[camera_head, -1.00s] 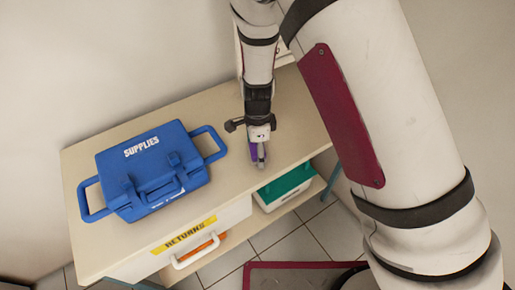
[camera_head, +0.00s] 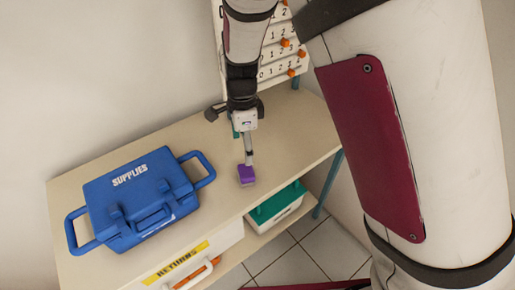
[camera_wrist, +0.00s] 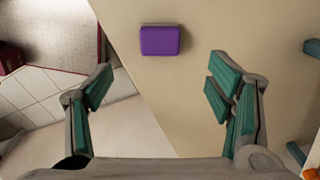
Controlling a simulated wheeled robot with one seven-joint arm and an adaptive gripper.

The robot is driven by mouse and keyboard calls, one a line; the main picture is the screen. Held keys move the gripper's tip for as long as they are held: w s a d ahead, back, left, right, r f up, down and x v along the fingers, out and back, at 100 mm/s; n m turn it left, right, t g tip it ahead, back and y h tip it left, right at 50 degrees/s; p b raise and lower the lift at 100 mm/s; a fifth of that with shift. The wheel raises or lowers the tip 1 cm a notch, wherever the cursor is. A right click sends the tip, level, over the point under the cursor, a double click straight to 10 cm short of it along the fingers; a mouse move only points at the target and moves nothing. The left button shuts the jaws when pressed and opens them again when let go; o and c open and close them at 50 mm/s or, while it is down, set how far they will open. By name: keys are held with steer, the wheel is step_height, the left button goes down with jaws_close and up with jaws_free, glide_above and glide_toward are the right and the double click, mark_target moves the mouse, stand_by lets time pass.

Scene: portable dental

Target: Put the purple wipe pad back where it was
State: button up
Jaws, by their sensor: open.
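The purple wipe pad (camera_head: 246,175) lies on the beige tabletop near its front edge, to the right of the blue case. In the wrist view the pad (camera_wrist: 160,40) lies ahead of the fingertips, between their lines, with nothing touching it. My gripper (camera_wrist: 160,85) is open and empty, its teal finger pads wide apart. In the head view my gripper (camera_head: 248,158) is just behind the pad; the exact gap is hard to tell there.
A blue case marked SUPPLIES (camera_head: 140,198) stands on the left of the tabletop (camera_head: 290,130). Below are a drawer labelled RETURNS (camera_head: 180,262) and a green-lidded box (camera_head: 275,203) on a shelf. A white board with numbers and orange pegs (camera_head: 285,45) stands at the back.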

steer(key=s+d+r+n+t+y, duration=0.1)
steer(key=s+d+r+n, duration=0.3)
steer(key=d+r, duration=0.3)
steer(key=s+d+r+n+t+y, duration=0.1)
steer(key=s+d+r+n, duration=0.25)
steer(key=r, duration=0.65)
steer(key=s+d+r+n+t+h, duration=0.1)
steer(key=s+d+r+n, duration=0.1)
steer(key=s+d+n, duration=0.2)
steer(key=s+d+r+n+t+h, duration=0.1)
steer(key=s+d+r+n, duration=0.2)
steer(key=s+d, duration=0.3)
steer(key=shift+s+n+t, duration=0.3)
steer(key=shift+s+n, duration=0.25)
steer(key=shift+s, duration=1.95)
